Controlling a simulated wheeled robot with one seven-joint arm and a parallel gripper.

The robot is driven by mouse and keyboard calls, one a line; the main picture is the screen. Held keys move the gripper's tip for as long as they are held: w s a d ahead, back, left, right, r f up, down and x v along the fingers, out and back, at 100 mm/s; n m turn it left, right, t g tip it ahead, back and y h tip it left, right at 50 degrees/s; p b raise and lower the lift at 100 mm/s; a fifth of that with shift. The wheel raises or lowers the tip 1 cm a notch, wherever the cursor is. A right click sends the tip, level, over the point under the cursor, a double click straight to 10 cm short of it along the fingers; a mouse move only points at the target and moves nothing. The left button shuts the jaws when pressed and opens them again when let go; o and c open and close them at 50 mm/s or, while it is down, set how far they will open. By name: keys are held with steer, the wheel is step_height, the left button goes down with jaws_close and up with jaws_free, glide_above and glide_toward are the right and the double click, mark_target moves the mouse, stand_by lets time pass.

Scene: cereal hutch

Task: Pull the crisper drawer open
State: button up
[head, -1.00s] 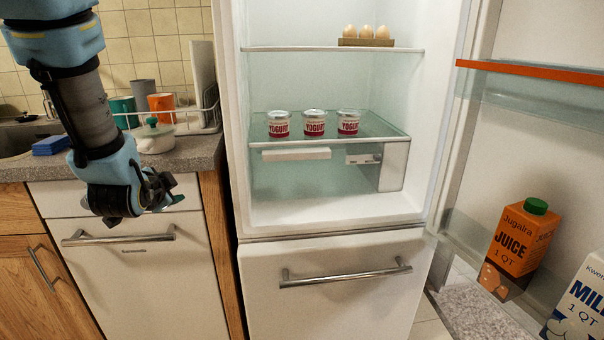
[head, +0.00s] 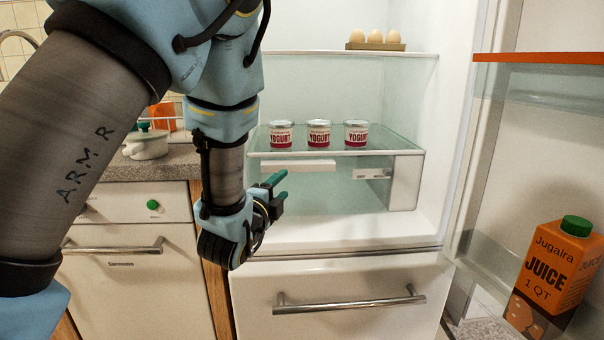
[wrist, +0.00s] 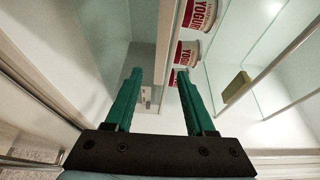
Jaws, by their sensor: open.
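The clear crisper drawer (head: 330,190) sits below the glass shelf inside the open fridge. A pale handle strip (head: 305,167) runs along its upper front left of centre, and a small label or slider panel (head: 371,173) is to the right. My gripper (head: 283,186) is open, with green fingers, just left of and slightly below the handle strip. It appears apart from the drawer. In the wrist view, my gripper's fingers (wrist: 158,76) are spread and empty, pointing into the fridge. Depth to the handle is hard to tell.
Several yogurt cups (head: 319,134) stand on the glass shelf above the drawer. Eggs (head: 375,38) sit higher up. The open fridge door with an orange juice carton (head: 552,270) is at right. A lower drawer with a metal bar (head: 350,303) is below.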

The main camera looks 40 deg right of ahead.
mark_target(298, 171)
steer(key=p+x, duration=0.1)
steer(key=x, duration=0.9)
steer(key=shift+w+d+r, duration=0.1)
steer(key=shift+w+d, duration=0.1)
steer(key=shift+d, duration=0.1)
jaws_close()
steer(key=shift+s+a+f, duration=0.1)
steer(key=shift+f, duration=0.2)
stand_by(0.7)
